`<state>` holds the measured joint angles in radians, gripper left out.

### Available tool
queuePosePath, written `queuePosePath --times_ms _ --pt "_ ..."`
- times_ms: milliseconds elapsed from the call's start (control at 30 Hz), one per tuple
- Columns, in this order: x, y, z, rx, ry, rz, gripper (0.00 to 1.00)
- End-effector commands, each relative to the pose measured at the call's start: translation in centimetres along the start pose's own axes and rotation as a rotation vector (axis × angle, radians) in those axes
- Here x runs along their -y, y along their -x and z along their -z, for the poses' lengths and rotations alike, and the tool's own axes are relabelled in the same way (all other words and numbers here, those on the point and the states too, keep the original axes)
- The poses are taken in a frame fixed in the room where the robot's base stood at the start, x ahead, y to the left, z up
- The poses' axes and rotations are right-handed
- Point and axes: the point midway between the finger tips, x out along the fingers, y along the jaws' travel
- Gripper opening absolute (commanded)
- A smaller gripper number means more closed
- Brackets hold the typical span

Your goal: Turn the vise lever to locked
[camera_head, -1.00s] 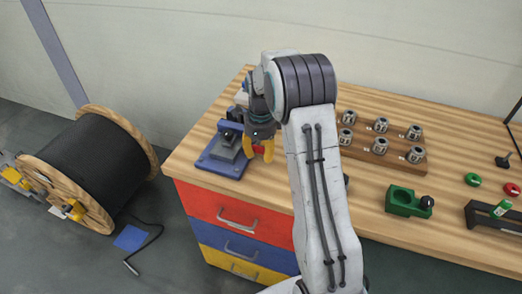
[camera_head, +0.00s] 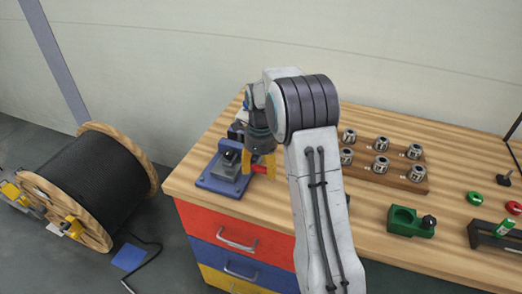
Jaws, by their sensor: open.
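The vise (camera_head: 223,172), with a blue base and a grey block on top, sits at the left front corner of the wooden bench. A short red bar (camera_head: 260,169), which looks like the vise lever, shows at the vise's right side. My gripper (camera_head: 258,165), with yellow fingers, points down at this bar. The fingers are apart, with the red bar showing between and below them. I cannot tell whether they touch it. My arm and wrist hide the back of the vise and part of the lever.
A wooden block with several metal collets (camera_head: 381,164) stands right of my arm. A green holder with a black knob (camera_head: 408,221) and a dark rack (camera_head: 492,236) lie farther right. A large cable reel (camera_head: 88,182) stands on the floor at left.

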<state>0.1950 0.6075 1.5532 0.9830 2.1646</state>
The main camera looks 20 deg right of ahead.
Motion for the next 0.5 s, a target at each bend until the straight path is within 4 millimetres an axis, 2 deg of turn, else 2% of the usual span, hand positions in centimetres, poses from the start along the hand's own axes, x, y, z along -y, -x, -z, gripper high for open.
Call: queuePosePath --times_ms 300,500 --pt "0.0 5.6 -0.1 0.002 0.001 0.002 0.61" --pt "0.0 8.1 -0.1 0.000 0.001 0.000 0.61"
